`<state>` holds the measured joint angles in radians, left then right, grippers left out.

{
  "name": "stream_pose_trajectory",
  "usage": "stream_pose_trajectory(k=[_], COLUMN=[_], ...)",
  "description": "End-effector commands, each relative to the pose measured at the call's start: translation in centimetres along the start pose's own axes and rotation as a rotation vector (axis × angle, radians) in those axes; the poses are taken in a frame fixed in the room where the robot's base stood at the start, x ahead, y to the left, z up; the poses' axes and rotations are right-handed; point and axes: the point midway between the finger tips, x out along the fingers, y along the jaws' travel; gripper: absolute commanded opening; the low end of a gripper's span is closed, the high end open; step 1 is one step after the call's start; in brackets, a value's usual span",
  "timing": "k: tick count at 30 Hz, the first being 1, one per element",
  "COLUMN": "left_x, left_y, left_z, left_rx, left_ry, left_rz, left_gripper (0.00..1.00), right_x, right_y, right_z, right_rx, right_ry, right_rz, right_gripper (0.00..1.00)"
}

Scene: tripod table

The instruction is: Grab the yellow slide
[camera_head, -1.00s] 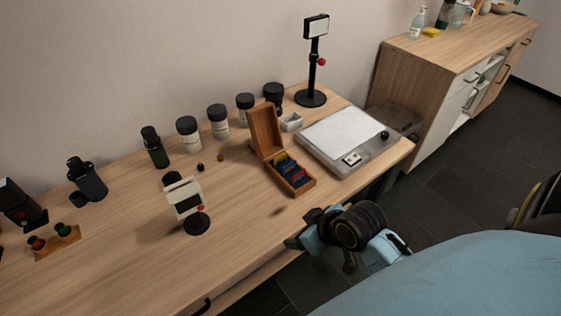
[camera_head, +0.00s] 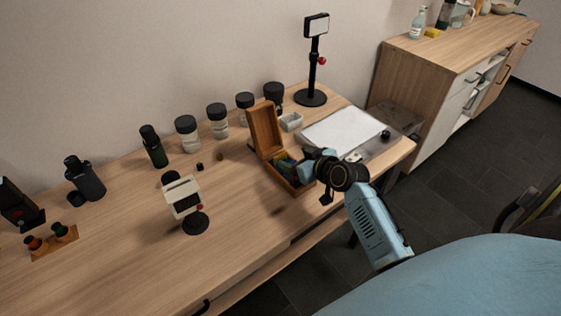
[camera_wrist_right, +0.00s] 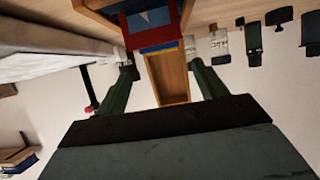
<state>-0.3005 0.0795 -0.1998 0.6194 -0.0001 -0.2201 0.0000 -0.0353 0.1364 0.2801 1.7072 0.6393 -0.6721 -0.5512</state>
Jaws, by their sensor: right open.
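The open wooden slide box (camera_head: 265,129) stands on the table with its lid up, and coloured slides (camera_head: 284,163) sit in its lower part. In the right wrist view a thin yellow strip, likely the yellow slide (camera_wrist_right: 164,49), shows beside blue and red slides (camera_wrist_right: 155,33). The wooden box (camera_wrist_right: 168,78) also shows there. My right gripper (camera_head: 303,170) is at the box's right side, partly hiding the slides. In the wrist view its two fingers (camera_wrist_right: 163,75) are apart, with the box and slides showing between and beyond them. My left gripper is out of view.
A light panel (camera_head: 340,129) lies right of the box, and a black stand (camera_head: 316,70) rises behind it. Several jars (camera_head: 218,122) line the back. A small white device (camera_head: 183,197) stands to the left. The front of the table is clear.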

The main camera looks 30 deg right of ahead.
Motion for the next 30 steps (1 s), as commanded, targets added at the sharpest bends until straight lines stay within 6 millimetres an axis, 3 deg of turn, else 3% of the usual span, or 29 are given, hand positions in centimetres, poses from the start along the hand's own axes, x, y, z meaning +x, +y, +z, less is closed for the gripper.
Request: stream_pose_trajectory(k=[5, 15, 24, 30], left_x=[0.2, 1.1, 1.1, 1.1], left_y=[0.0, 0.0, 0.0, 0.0], left_z=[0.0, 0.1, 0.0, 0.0], left_rx=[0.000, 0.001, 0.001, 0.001], left_ry=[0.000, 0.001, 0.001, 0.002], left_rz=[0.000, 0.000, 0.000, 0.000], left_gripper=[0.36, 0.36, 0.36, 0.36], right_x=[1.2, 5.4, 5.7, 5.7], right_y=[-0.1, -0.4, -0.4, -0.4], right_z=[0.1, 0.6, 0.5, 0.5], right_rx=[0.001, 0.001, -0.001, -0.001], right_ry=[-0.001, -0.002, -0.002, -0.002], right_rz=[-0.001, -0.001, 0.000, 0.000], right_gripper=[0.71, 0.71, 0.71, 0.45])
